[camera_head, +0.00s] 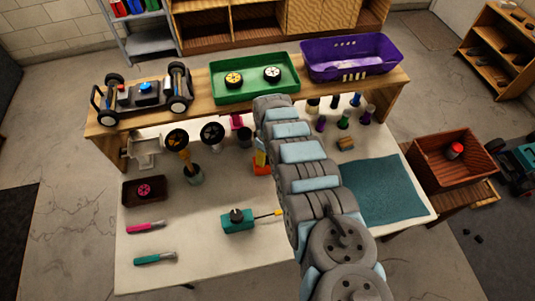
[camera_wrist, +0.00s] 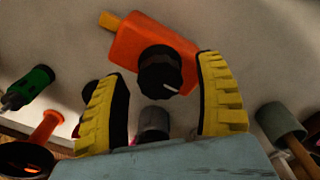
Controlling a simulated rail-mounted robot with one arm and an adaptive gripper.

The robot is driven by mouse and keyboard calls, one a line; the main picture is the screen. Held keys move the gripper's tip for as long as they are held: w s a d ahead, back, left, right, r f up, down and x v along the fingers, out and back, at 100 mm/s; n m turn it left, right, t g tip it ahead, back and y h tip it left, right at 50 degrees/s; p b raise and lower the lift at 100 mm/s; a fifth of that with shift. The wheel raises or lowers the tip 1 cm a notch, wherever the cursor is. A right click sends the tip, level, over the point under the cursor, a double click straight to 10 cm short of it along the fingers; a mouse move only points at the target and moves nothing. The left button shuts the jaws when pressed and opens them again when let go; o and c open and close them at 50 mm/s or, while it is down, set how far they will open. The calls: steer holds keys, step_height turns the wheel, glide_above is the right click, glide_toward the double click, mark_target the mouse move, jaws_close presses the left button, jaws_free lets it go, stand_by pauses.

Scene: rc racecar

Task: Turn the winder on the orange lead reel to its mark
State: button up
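The orange lead reel (camera_wrist: 130,45) lies on the pale tabletop in the wrist view. Its black round winder (camera_wrist: 160,70) faces me and bears a short white line at its lower right edge. I cannot make out a separate mark on the reel body. My gripper (camera_wrist: 164,78) is open, with a yellow-padded finger to the left and right of the winder and a gap on each side. Nothing is held. In the head view a bit of the orange reel (camera_head: 261,169) shows beside my arm, which hides part of it.
A teal reel (camera_head: 238,220) with a black knob and yellow lead stands in front. Black wheels (camera_head: 212,132), several bottles (camera_head: 343,120) and a teal mat (camera_head: 385,190) share the table. A green tray (camera_head: 253,97) and purple basket (camera_head: 350,75) sit on the back shelf.

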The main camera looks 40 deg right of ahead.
steer(key=shift+r, duration=0.1)
step_height(320, 180, up, 12)
stand_by(1.2)
stand_by(0.5)
